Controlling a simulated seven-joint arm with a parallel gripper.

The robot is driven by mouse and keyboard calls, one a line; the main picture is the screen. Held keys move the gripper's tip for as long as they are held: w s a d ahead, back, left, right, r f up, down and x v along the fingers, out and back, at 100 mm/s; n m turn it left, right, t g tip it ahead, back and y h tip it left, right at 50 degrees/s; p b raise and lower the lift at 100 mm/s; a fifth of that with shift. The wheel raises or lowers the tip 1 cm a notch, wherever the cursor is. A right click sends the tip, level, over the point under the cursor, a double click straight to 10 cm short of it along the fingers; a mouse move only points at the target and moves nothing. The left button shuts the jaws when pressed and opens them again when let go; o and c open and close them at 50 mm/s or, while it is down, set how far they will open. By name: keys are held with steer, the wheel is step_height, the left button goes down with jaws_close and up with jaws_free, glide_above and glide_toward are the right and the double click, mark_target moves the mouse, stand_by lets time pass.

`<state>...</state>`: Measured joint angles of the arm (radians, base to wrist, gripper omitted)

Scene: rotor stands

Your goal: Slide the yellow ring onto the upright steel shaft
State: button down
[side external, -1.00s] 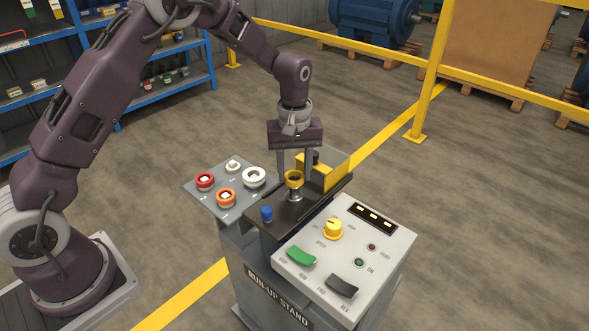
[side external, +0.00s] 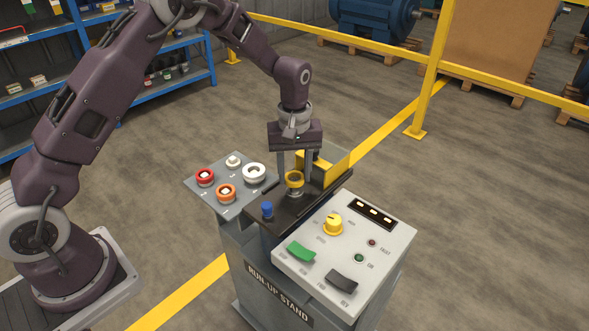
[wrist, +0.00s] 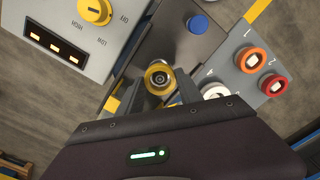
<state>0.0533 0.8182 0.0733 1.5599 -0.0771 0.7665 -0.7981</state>
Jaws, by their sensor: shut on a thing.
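The yellow ring (side external: 294,180) is between the fingertips of my gripper (side external: 295,176), which is shut on it, above the dark deck of the stand. In the wrist view the ring (wrist: 151,86) looks level, and the round end of the steel shaft (wrist: 160,78) shows inside its hole, so the ring appears to be around the shaft. Grey metal shows just below the ring in the side view. The ring hides most of the shaft, and I cannot tell whether the ring rests on anything below.
A grey side plate (side external: 213,205) holds red, orange and white rings on posts. A blue knob (side external: 267,209) stands at the deck's near end, and a yellow guard (side external: 333,168) behind the ring. The control panel (side external: 320,270) is at right.

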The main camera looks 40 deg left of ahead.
steer(key=shift+f, duration=1.35)
stand_by(1.0)
steer(key=c, duration=0.7)
jaws_free()
steer(key=shift+o, duration=0.4)
steer(key=o, duration=0.4)
steer(key=shift+r, duration=4)
